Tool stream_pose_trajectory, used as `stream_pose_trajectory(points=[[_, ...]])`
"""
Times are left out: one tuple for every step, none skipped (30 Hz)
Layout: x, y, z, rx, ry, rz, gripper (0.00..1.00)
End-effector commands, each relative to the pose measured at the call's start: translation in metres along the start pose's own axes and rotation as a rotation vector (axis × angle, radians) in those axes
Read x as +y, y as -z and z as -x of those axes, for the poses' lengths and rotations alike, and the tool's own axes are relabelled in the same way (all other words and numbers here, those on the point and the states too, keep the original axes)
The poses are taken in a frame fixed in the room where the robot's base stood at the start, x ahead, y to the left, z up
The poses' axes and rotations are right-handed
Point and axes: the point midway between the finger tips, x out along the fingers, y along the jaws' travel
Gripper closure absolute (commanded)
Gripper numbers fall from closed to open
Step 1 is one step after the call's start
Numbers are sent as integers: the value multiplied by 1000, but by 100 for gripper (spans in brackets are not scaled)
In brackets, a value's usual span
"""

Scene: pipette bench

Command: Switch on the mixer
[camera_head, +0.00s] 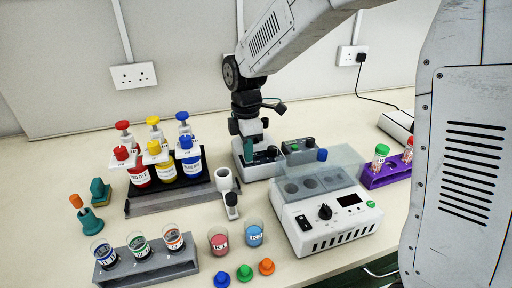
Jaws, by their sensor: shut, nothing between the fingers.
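A white benchtop unit (325,232) stands right of centre. It has a clear lid over round wells, a black dial (325,212), a black rocker switch (302,223), a dark display (350,200) and a green button (371,204). I take it for the mixer, but no label confirms this. Whether it is on cannot be read. My gripper (250,150) points down, shut and empty, behind and left of this unit. It is over or in front of a smaller white device with a dark top (257,168); I cannot tell if they touch.
A rack (165,200) of red, yellow and blue dye bottles stands left. A grey rack (150,270) of jars, two beakers (218,240) and coloured caps (244,272) lie in front. A white holder (225,180) is near my gripper. A purple tube rack (382,177) stands right.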

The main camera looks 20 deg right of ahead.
Motion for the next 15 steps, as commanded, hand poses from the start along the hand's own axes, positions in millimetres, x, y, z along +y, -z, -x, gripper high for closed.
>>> stream_pose_trajectory(points=[[-1, 1, -2, -3, 1, 3, 100], [-1, 1, -2, -3, 2, 2, 100], [-1, 1, -2, -3, 3, 2, 100], [-1, 1, -2, -3, 3, 2, 100], [-1, 1, -2, -3, 3, 2, 100], [-1, 2, -2, -2, 4, 3, 100], [-1, 2, -2, -2, 4, 3, 100], [-1, 2, -2, -2, 4, 4, 100], [0, 3, -2, -2, 4, 4, 100], [0, 3, -2, -2, 4, 4, 100], [1, 3, -2, -2, 3, 4, 100], [3, 4, -2, -2, 3, 5, 100], [4, 4, -1, -1, 3, 5, 100], [6, 4, -1, -1, 2, 5, 100], [8, 3, 0, -2, 3, 5, 100]])
